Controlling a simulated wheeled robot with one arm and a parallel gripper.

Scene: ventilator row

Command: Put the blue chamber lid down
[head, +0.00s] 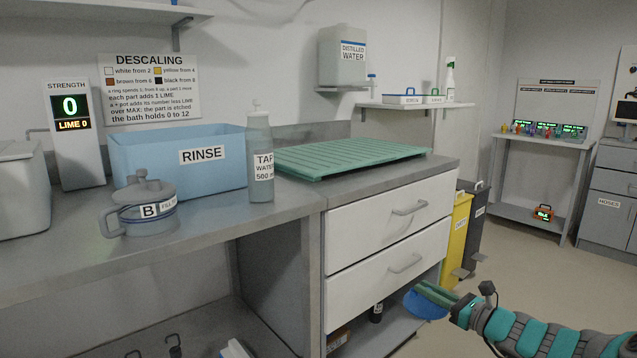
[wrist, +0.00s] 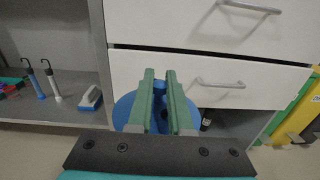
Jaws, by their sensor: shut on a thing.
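The blue chamber lid (head: 426,305) is a round blue disc held in my gripper (head: 424,287), low in front of the drawer unit. In the wrist view the lid (wrist: 125,108) shows behind and on both sides of the green fingers of my gripper (wrist: 159,84). The fingers are shut on a blue part standing up from the middle of the disc. The fingers hide much of the lid's centre. The lid is in front of the open space under the lower drawer, and I cannot tell whether it touches anything.
A green ribbed drainer (head: 350,155) lies on the counter above two white drawers (head: 390,212). The blue rinse tub (head: 140,165), tap water bottle (head: 259,150) and lidded pot B (head: 150,212) stand left. A lower shelf (wrist: 75,116) holds tools and a dark bottle. Yellow bin (head: 459,235) stands right.

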